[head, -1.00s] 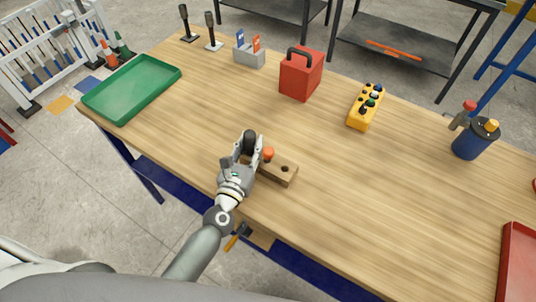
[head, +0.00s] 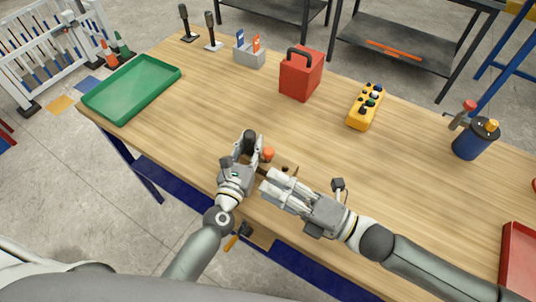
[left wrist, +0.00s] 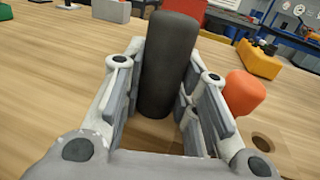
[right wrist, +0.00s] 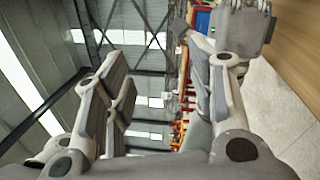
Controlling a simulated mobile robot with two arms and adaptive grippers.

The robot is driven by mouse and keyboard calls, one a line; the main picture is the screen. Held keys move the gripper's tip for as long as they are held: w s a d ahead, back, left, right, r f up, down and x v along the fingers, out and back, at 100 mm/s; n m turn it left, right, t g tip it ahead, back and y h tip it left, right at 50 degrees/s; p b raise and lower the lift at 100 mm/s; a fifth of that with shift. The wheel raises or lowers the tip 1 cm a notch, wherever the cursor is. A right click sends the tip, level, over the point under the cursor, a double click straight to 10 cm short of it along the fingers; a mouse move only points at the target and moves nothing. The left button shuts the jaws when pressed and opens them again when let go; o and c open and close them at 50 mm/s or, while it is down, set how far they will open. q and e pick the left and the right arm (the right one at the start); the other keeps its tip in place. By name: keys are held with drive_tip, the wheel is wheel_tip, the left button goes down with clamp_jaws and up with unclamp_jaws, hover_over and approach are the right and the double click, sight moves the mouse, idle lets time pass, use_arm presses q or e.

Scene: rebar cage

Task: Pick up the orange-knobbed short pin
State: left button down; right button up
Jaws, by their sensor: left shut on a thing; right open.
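The orange-knobbed pin (head: 268,154) stands in a wooden block (head: 291,167) near the table's front edge. Its orange knob also shows in the left wrist view (left wrist: 243,94), just right of my left fingers; its shaft is hidden. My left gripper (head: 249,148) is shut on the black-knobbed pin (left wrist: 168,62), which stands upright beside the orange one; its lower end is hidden. My right gripper (head: 266,183) is open and empty, at the block's near right side, its fingers pointing left towards the left gripper. It covers part of the block.
A green tray (head: 97,98) lies at the far left. A grey holder (head: 249,57), a red box (head: 301,76) and a yellow button box (head: 365,107) stand along the back. A blue canister (head: 472,142) is at the right. The table's middle is clear.

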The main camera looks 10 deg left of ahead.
drive_tip(key=w+d+r+n+y, duration=0.1)
drive_tip(key=w+r+n, duration=0.1)
drive_tip(key=w+n, duration=0.15)
drive_tip(key=n+h, duration=0.2)
drive_tip(key=n, duration=1)
approach(273, 152)
drive_tip(key=shift+s+d+r+g, duration=0.1)
drive_tip(key=shift+s+d+g, duration=0.3)
drive_tip(key=shift+d, duration=0.35)
drive_tip(key=shift+w+a, duration=0.1)
drive_tip(key=shift+a, duration=0.05)
drive_tip(key=x, duration=0.6)
drive_tip(key=shift+w+f+x, duration=0.1)
drive_tip(key=shift+f+x, duration=0.05)
drive_tip(key=shift+x, duration=0.75)
drive_tip(key=shift+w+f+x, duration=0.1)
drive_tip(key=shift+x, duration=0.85)
drive_tip(key=shift+w+f+x, duration=0.1)
drive_tip(key=shift+f+x, duration=0.05)
drive_tip(key=shift+x, duration=0.75)
clamp_jaws()
